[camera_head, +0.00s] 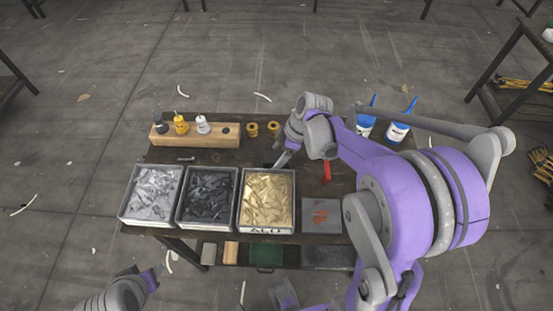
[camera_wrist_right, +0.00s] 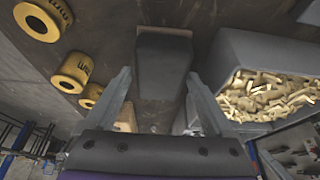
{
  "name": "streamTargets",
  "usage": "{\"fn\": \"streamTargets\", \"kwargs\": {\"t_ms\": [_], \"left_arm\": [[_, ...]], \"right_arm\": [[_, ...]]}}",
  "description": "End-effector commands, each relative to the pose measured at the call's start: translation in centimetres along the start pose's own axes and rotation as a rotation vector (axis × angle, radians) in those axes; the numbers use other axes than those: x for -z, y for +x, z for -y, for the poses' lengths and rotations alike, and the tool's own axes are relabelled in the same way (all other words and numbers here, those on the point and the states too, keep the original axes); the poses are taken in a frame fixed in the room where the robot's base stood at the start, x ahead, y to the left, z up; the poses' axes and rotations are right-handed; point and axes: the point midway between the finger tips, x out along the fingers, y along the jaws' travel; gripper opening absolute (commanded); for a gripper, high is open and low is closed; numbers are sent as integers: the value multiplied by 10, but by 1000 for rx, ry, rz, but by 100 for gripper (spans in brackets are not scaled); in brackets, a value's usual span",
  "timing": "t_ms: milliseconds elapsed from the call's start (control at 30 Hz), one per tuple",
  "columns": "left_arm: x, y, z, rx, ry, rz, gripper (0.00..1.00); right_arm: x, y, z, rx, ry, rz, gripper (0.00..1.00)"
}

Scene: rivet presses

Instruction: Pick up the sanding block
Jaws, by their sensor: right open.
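A dark grey block (camera_wrist_right: 163,62), which looks like the sanding block, lies on the dark bench top (camera_head: 225,158). In the right wrist view it is ahead of and between the two fingers of my right gripper (camera_wrist_right: 158,76). The fingers are spread, with a gap to the block visible at least on the left. In the head view my right gripper (camera_head: 281,160) points down just behind the gold-filled bin, and the block is mostly hidden beside it. My left gripper (camera_head: 154,273) is low at the left, off the bench; its jaws are too small to judge.
A bin of gold rivets (camera_head: 267,229) is close to my right gripper, beside black (camera_head: 207,229) and silver (camera_head: 152,224) bins. Yellow rings (camera_head: 273,126) and a wooden rack (camera_head: 213,141) stand behind. Blue-white bottles (camera_head: 397,132) are at the back right.

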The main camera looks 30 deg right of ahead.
Motion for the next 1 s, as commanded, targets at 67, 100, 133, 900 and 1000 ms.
{"fn": "streamTargets", "kwargs": {"t_ms": [67,100,133,900,1000], "left_arm": [[-1,1,0,0,0,0,50],[-1,1,0,0,0,0,50],[-1,1,0,0,0,0,50],[0,1,0,0,0,0,50],[0,0,0,0,0,0,50]], "right_arm": [[0,6,0,1,-1,0,88],[0,8,0,0,0,0,88],[0,8,0,0,0,0,88],[0,7,0,0,0,0,13],[2,4,0,0,0,0,13]]}}
